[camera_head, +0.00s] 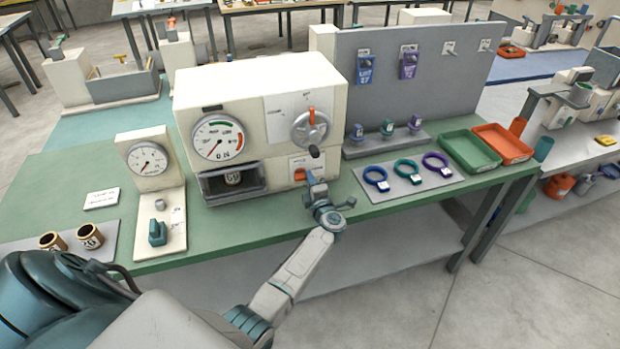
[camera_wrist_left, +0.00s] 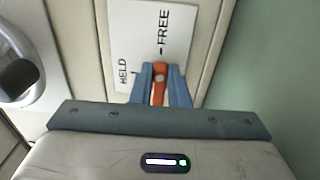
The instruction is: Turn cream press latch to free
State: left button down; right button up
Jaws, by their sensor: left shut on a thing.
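The cream press (camera_head: 262,90) stands on the green bench with a gauge, a wheel with an orange mark, and a low drawer-like opening on its front. Its orange latch (camera_head: 299,174) sits low at the right of the front, beneath the wheel. In the left wrist view the latch (camera_wrist_left: 158,84) is between the blue-grey fingers of my left gripper (camera_wrist_left: 159,86), which is shut on it. A white plate (camera_wrist_left: 148,45) beside it reads HELD and FREE. The fingers hide part of the latch, so I cannot tell exactly which mark it points to. My right gripper is not in view.
The black-knobbed wheel handle (camera_head: 314,152) hangs just above my left gripper. A grey mat (camera_head: 400,187) with coloured rings lies to the right, with green (camera_head: 469,151) and orange (camera_head: 502,143) trays beyond. A small gauge stand (camera_head: 150,162) is at the left.

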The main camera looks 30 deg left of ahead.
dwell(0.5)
pick_arm(q)
jog(key=c, duration=1.4)
grip_release()
jog(key=b+v, duration=0.2)
jog(key=v, duration=0.7)
jog(key=shift+s+d+f+b, duration=0.15)
jog(key=shift+d+b, duration=0.15)
jog(key=shift+s+d, duration=0.4)
